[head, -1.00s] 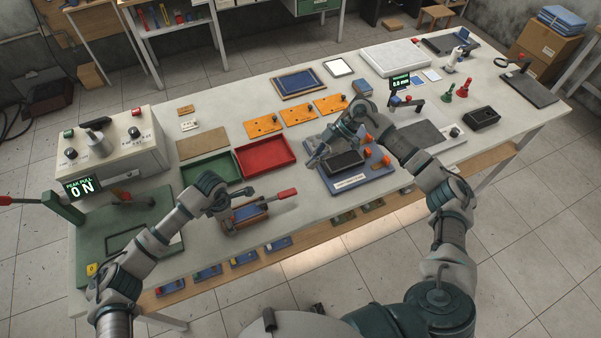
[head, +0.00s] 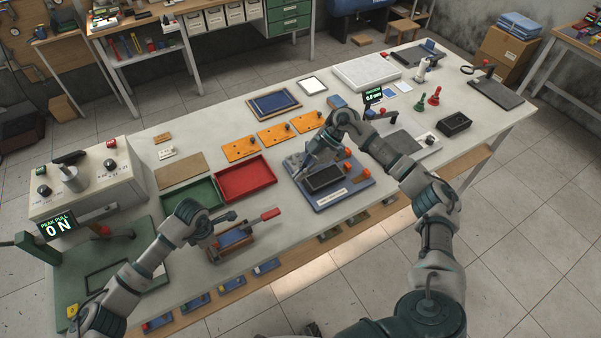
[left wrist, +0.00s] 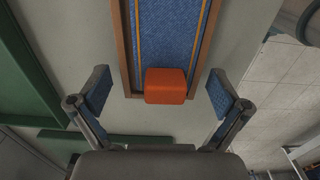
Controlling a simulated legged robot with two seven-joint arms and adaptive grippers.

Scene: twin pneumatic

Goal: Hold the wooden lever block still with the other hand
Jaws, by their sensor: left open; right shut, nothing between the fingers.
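The wooden lever block (head: 219,256) lies at the front edge of the bench, with a blue top and a red-tipped lever (head: 270,213) sticking out to the right. My left gripper (head: 224,228) is at its left end. In the left wrist view my left gripper (left wrist: 160,93) is open, its blue-padded fingers apart on either side of the block's end. The wooden frame (left wrist: 127,50), blue top and an orange-red piece (left wrist: 166,86) show there; no finger touches them visibly. My right gripper (head: 306,168) is shut and empty over the blue fixture (head: 358,181).
A green tray (head: 195,200) and a red tray (head: 246,178) lie behind the block. The grey machine with the "0 N" display (head: 58,229) stands at the left. Orange plates (head: 240,149) lie farther back. Bare bench shows between the block and the blue fixture.

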